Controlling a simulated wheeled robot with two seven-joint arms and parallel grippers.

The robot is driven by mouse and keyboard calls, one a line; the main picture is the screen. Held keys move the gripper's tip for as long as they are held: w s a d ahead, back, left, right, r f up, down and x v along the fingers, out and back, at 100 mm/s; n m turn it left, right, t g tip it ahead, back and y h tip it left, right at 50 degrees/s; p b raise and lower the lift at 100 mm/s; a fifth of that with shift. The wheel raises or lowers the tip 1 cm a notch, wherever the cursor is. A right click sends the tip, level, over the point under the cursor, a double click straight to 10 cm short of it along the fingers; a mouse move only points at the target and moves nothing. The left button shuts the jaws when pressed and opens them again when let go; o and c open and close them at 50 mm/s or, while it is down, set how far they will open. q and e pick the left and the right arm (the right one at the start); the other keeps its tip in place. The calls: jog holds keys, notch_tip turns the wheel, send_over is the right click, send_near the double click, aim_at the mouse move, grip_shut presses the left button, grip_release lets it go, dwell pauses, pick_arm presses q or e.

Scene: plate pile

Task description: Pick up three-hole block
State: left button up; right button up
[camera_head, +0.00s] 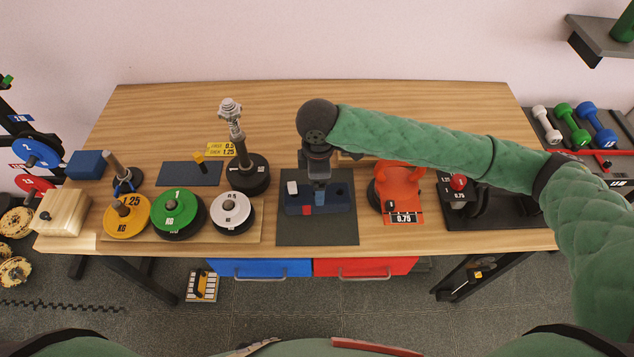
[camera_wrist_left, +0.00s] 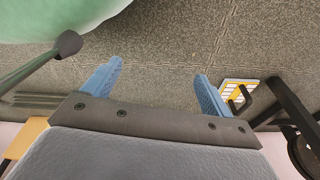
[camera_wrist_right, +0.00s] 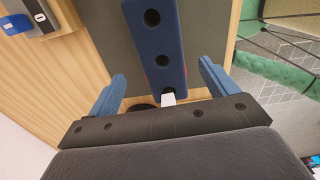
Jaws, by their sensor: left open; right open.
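The three-hole block is a long dark-blue bar (camera_head: 338,202) on a dark mat (camera_head: 289,236) near the table's front edge. My right gripper (camera_head: 318,186) is over it in the head view, hiding part of its middle. In the right wrist view the block (camera_wrist_right: 156,40) runs between the open fingers (camera_wrist_right: 162,72), with round dark holes along its top. A white piece (camera_wrist_right: 168,99) is at its near end; contact with the fingers cannot be told. My left gripper (camera_wrist_left: 158,72) is open and empty above the floor in the left wrist view.
Left of the mat are a white disc (camera_head: 231,211), a green disc (camera_head: 177,208) and a yellow disc (camera_head: 127,216). A black-based post (camera_head: 249,174) stands behind. An orange holder (camera_head: 401,187) is close on the right. The back of the table is mostly clear.

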jog(key=shift+f, duration=0.2)
jog(key=shift+s+f+p, duration=0.45)
jog(key=shift+f, duration=0.05)
jog(key=shift+w+f+p, duration=0.2)
jog(key=shift+f+p, duration=0.1)
jog(key=shift+f, duration=0.25)
notch_tip(320, 180, down, 4)
jog(key=p, duration=0.2)
jog(key=shift+d+p, duration=0.15)
jog(key=shift+p, duration=0.15)
jog(key=shift+w+f, duration=0.15)
jog(key=shift+f, duration=0.3)
jog(key=c, duration=1.2)
pick_arm(q)
jog(key=s+a+f, duration=0.1)
jog(key=s+f, duration=0.1)
jog(key=s, duration=0.7)
jog(key=shift+s+a+g, duration=0.2)
jog(key=shift+a+g, duration=0.1)
jog(key=shift+a, duration=0.1)
pick_arm(e)
jog(key=shift+r, duration=0.1)
